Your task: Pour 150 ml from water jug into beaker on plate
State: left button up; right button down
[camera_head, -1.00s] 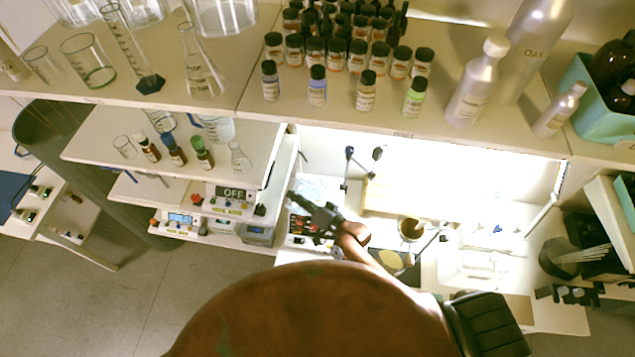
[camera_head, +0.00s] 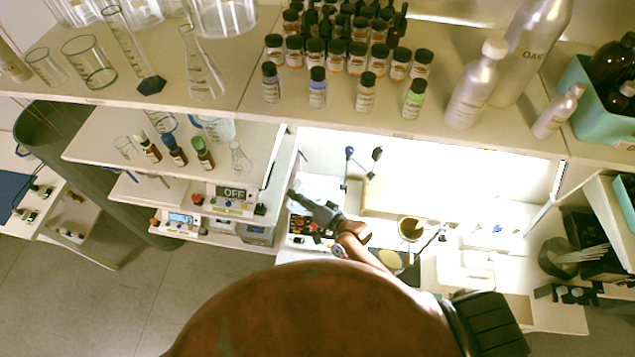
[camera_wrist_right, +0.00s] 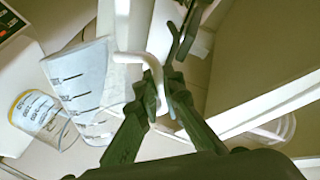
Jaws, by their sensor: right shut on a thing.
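My right gripper (camera_wrist_right: 160,95) is shut on the white handle of the clear water jug (camera_wrist_right: 88,82). The jug has dark graduation marks and looks tilted in the wrist view. In the head view my right gripper (camera_head: 314,207) is over the lower bench, right of the device showing OFF (camera_head: 233,193). My left gripper is out of view.
The upper shelf (camera_head: 210,108) holds glassware, several small bottles and metal bottles. A brown bowl (camera_head: 411,228) is on the lit bench to the right. Another clear round vessel (camera_wrist_right: 275,132) shows in the wrist view.

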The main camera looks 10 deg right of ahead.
jog(key=shift+w+d+r+m+p, duration=0.2)
jog(key=shift+w+r+m+p, duration=0.15)
jog(key=shift+p, duration=0.2)
dwell(1.4)
jog(key=shift+d+r+p, duration=0.1)
jog(key=shift+r+p, duration=0.1)
jog(key=shift+p, duration=0.2)
dwell(2.6)
jog(key=shift+s+f, duration=0.1)
jog(key=shift+s+a+f+n+b, duration=0.2)
jog(key=shift+f+n+b, duration=0.1)
jog(key=shift+f, duration=0.15)
jog(key=shift+s+a+f+n+b, duration=0.15)
jog(key=shift+a+f+b, duration=0.1)
jog(key=shift+f, duration=0.15)
jog(key=shift+s+a+f+n+b, duration=0.3)
jog(key=shift+f+n+b, duration=0.1)
jog(key=shift+f+n, duration=0.25)
jog(key=shift+r, duration=0.1)
